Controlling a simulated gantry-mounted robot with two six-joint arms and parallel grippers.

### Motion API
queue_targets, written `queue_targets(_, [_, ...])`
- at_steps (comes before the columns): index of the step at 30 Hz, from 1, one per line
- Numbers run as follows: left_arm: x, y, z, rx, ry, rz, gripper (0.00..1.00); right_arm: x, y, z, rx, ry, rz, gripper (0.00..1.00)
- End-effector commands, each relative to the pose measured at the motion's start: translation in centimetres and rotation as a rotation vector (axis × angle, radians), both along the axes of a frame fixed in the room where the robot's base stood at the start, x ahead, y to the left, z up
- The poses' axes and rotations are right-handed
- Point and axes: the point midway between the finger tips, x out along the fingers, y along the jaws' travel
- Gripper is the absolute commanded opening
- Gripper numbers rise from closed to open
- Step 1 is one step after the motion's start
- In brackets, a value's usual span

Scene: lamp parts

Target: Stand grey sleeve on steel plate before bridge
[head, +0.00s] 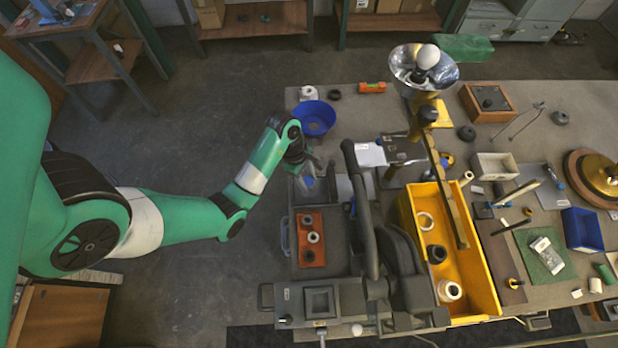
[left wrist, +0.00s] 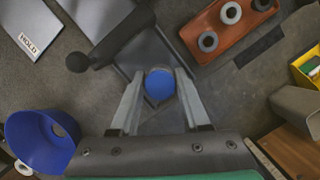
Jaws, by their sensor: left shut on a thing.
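My left gripper (head: 309,178) is above the left side of the bench. In the left wrist view its two fingers (left wrist: 160,98) are closed on the sides of a round piece (left wrist: 160,84) with a blue face and grey edge. I cannot tell whether this is the grey sleeve. A flat grey plate (head: 345,188) lies right of the gripper, partly behind a dark machine; I take it as the steel plate. It seems to show below the fingers in the wrist view. I cannot pick out the bridge with certainty. My right gripper is not in view.
An orange tray (head: 311,259) with several rings lies in front of the gripper. A blue bowl (head: 315,118) stands behind it. A dark machine with a long handle (head: 359,200) rises to the right, beside a yellow bin (head: 482,272). A tall lamp (head: 424,66) stands at the back.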

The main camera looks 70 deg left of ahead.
Motion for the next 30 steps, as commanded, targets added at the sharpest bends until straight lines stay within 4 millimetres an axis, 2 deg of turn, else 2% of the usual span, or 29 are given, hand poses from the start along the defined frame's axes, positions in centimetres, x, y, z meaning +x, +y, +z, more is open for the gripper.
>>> queue_targets(8, [0.5, 0.8, -1.0, 0.000, 0.000, 0.000, 0.00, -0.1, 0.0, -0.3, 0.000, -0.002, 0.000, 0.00])
queue_targets(14, [0.6, 0.9, -4.2, -0.002, 0.002, -0.001, 0.00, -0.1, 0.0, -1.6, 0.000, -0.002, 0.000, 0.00])
queue_targets(25, [0.7, 0.9, -4.7, 0.000, 0.000, -0.001, 0.00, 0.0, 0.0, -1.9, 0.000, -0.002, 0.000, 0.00])
queue_targets(26, [0.6, 0.9, -4.6, 0.000, 0.000, -0.001, 0.50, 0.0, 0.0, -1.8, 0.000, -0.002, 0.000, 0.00])
queue_targets(30, [0.6, 0.9, -4.5, 0.000, 0.000, -0.001, 0.75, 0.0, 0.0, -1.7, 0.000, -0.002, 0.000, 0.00])
